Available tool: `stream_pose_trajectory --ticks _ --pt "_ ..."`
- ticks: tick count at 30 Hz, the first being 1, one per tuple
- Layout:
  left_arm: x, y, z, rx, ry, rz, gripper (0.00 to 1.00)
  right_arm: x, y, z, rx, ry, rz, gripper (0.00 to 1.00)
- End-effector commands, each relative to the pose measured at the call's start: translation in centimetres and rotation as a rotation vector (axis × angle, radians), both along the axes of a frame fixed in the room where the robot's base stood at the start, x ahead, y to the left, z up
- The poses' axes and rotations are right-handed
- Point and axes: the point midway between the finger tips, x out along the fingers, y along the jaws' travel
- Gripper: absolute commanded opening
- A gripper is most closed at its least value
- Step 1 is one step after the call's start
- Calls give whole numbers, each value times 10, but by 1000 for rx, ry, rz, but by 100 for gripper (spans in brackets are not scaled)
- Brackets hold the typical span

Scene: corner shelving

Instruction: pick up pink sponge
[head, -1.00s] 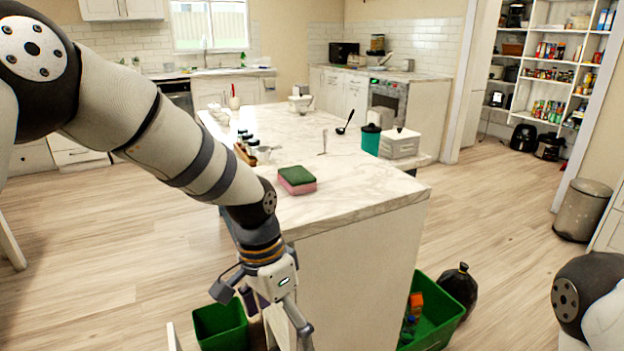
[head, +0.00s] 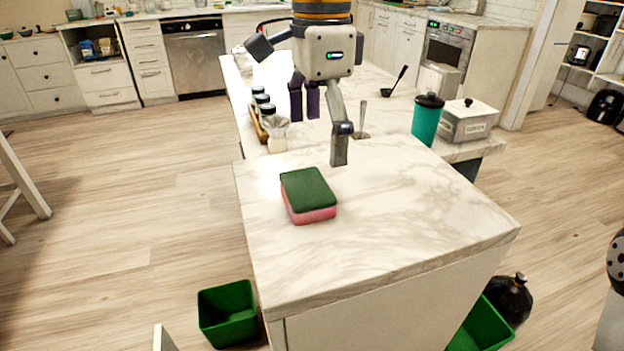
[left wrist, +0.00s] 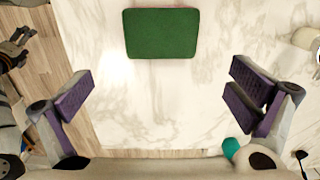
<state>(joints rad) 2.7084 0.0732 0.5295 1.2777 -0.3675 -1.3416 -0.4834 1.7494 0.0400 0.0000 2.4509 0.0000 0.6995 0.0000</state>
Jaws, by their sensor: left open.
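The pink sponge (head: 309,197), with a dark green top, lies flat on the marble counter (head: 400,215) near its left edge. In the left wrist view the sponge (left wrist: 160,33) shows as a green rectangle at the top centre, with bare marble around it. My left gripper (head: 322,130) is open and empty, pointing down above the counter, just beyond the sponge in the head view. In the left wrist view its fingers (left wrist: 160,95) are spread wider than the sponge, and the sponge is farther up the picture, not between the pads. My right gripper is not in view.
Behind the sponge stand several dark-lidded jars (head: 262,105) and a small white jug (head: 277,133). A teal canister (head: 426,120) and a white box (head: 468,120) stand at the right. A black ladle (head: 398,80) is farther back. Green bins (head: 228,314) are on the floor.

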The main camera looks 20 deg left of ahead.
Motion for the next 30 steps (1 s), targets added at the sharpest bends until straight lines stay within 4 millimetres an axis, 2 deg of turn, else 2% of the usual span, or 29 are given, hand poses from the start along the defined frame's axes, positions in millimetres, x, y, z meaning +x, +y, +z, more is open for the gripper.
stream_pose_trajectory --ticks 3,7,13,16,21,22,27,30 --pt "0 0 -22 0 1 1 100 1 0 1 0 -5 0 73" --pt "0 1 -39 0 1 0 100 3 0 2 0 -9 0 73" --pt "0 1 -76 0 0 0 100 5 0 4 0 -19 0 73" --pt "1 1 -84 0 -2 0 100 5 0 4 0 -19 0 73" --pt "1 1 -85 -1 -3 1 100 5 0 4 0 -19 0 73" --pt "1 1 -85 0 -2 1 98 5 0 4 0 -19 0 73" --pt "1 1 -85 -1 -3 1 72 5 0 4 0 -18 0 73" --pt "1 1 -85 -1 -3 0 69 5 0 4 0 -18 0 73"
